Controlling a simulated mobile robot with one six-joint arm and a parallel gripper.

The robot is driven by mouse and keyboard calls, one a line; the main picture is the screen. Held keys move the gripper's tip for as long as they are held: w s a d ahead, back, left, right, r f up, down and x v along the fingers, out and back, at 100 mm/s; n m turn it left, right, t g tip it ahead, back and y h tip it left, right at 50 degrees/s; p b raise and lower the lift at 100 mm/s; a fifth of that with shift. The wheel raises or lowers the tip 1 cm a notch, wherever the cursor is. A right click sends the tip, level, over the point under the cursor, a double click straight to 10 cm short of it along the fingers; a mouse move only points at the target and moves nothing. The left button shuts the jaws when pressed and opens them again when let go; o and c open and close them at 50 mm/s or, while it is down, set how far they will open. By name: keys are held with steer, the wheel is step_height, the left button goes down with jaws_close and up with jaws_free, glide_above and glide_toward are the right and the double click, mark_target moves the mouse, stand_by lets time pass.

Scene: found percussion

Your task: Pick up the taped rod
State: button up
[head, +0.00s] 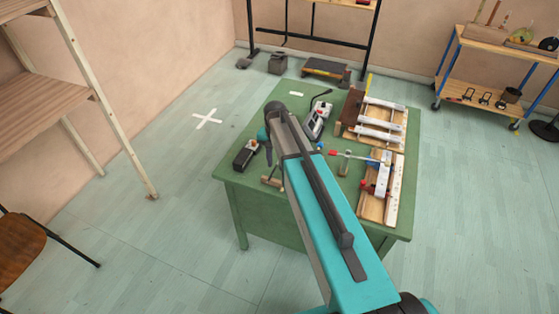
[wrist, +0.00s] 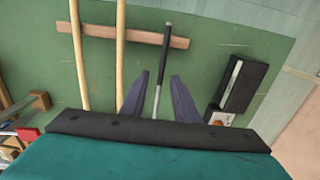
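The taped rod (wrist: 165,50) shows in the wrist view as a thin rod with a black upper part and a bare silver lower part. It lies across a wooden bar (wrist: 145,37) on the green table. Two pale wooden sticks (wrist: 121,40) lie across the same bar to its left. My gripper (wrist: 160,76) is open, with one dark finger on each side of the rod in the picture. No contact shows, and I cannot tell the height gap. The rod's lower end is hidden behind my gripper body. In the head view my arm hides the rod.
The green table (head: 232,168) also holds a black box (head: 245,154), a grey device (head: 317,118) and wooden frames with white bars (head: 381,122) to the right. A wooden shelf (head: 42,92) stands at left. The floor between it and the table is clear.

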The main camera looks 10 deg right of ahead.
jaws_close()
steer(key=shift+r, duration=0.15)
stand_by(0.4)
steer(key=shift+r+b, duration=1.05)
steer(key=shift+r, duration=0.35)
steer(key=s+a+r+b, duration=0.1)
steer(key=s+b, duration=0.8)
steer(key=s, duration=0.6)
steer(key=shift+s+r+b, duration=0.35)
steer(key=shift+b, duration=0.05)
steer(key=shift+s+a+r, duration=0.1)
steer(key=shift+s, duration=0.05)
